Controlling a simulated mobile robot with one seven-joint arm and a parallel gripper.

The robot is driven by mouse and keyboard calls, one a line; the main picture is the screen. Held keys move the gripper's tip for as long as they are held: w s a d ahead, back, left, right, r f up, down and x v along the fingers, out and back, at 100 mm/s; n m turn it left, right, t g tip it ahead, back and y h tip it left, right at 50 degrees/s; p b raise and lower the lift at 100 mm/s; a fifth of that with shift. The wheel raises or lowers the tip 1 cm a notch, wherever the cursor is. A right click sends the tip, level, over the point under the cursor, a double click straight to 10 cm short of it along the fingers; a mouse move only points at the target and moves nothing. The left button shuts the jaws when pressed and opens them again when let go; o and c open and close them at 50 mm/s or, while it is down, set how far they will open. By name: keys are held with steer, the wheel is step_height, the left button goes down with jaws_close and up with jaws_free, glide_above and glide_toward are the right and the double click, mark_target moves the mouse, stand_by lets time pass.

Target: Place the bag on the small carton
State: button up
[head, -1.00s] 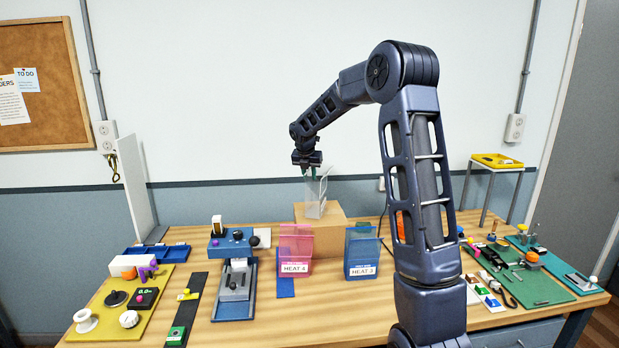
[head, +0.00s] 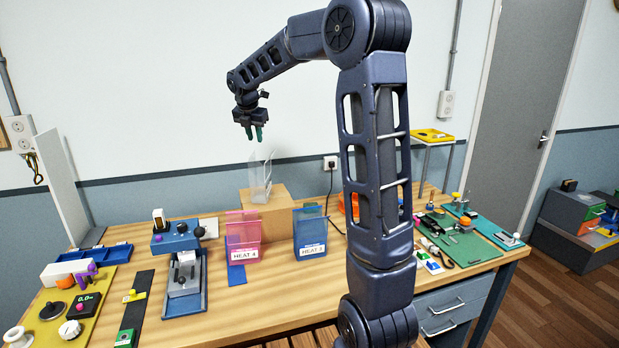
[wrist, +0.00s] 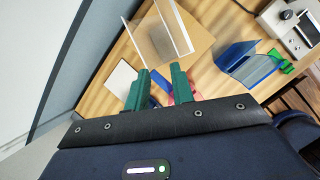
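The clear bag (head: 258,186) stands upright on top of the small tan carton (head: 272,221) at the back of the bench. In the wrist view the bag (wrist: 163,38) shows as a see-through panel with white edges, over the carton's top (wrist: 198,40). My gripper (head: 255,134) is above the bag, with its green fingers pointing down and clear of the bag's top edge. In the wrist view the fingers of my gripper (wrist: 160,88) are apart with nothing between them.
A pink bin labelled HEAT 4 (head: 243,232) and a blue bin labelled HEAT 3 (head: 310,232) stand in front of the carton. A blue press (head: 182,270) is at left. Green mats (head: 465,243) with small tools lie at right. The front middle of the bench is clear.

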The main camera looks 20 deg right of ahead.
steer(key=s+d+r+m, duration=0.1)
steer(key=s+d+m, duration=0.25)
steer(key=s, duration=0.25)
steer(key=s+d+r+m, duration=0.1)
steer(key=s+d+m, duration=0.2)
steer(key=s+m, duration=0.25)
steer(key=s+d+f+m, duration=0.2)
steer(key=s+m, duration=0.4)
steer(key=s, duration=0.3)
steer(key=s+d+f+m+y, duration=0.1)
steer(key=s+d+f+m, duration=0.2)
steer(key=s+m, duration=0.4)
steer(key=s+d+f+m, duration=0.2)
steer(key=s+m, duration=0.4)
steer(key=s, duration=0.6)
steer(key=shift+s+d+f+m+y, duration=0.3)
steer(key=shift+d+f+y, duration=0.1)
steer(key=shift+f, duration=0.1)
